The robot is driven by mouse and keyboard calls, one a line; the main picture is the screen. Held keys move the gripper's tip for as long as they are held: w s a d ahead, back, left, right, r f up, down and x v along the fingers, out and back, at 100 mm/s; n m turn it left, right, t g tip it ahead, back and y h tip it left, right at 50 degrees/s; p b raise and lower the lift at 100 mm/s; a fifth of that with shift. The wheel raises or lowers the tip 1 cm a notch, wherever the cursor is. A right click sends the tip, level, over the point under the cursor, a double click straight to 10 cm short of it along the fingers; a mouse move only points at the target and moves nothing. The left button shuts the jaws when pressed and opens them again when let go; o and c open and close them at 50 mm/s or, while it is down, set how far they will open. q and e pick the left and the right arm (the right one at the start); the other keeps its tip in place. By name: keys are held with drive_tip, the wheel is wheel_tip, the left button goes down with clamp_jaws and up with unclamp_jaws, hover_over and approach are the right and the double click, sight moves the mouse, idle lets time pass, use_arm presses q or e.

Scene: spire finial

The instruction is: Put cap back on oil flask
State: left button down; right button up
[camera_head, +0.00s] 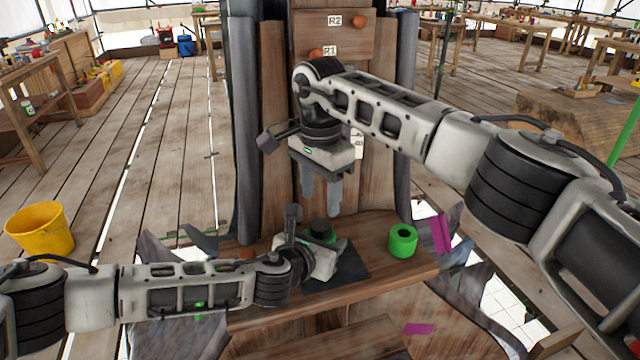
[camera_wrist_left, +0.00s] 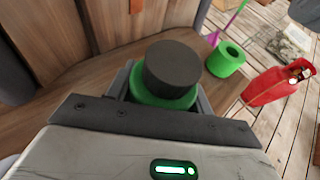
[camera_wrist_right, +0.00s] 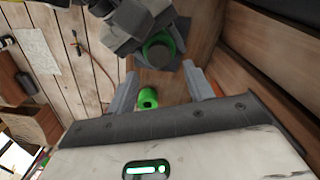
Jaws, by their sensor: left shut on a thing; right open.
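My left gripper (camera_head: 318,252) is shut around a green, round body (camera_wrist_left: 162,96) low over the wooden ledge. A wide dark grey cylinder (camera_wrist_left: 172,66) stands upright on top of this body. A separate green cylinder (camera_head: 402,240) with a dark round hole in its top stands on the ledge to the right. It also shows in the left wrist view (camera_wrist_left: 226,59) and the right wrist view (camera_wrist_right: 148,97). I cannot tell for sure which piece is the flask and which the cap. My right gripper (camera_head: 321,197) is open and empty, pointing down above the held piece.
The wooden ledge (camera_head: 385,272) carries a dark mat (camera_head: 350,268) under my left gripper. Wooden panels (camera_head: 275,120) rise close behind it. A magenta strip (camera_head: 441,234) is beyond the right end. A yellow bucket (camera_head: 40,229) stands on the floor at left.

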sight(320, 224)
drive_tip(key=shift+f, duration=3.2)
drive_tip(key=c, duration=1)
drive_tip(key=m, duration=0.3)
drive_tip(key=shift+m, duration=0.3)
drive_tip(key=o, duration=1.1)
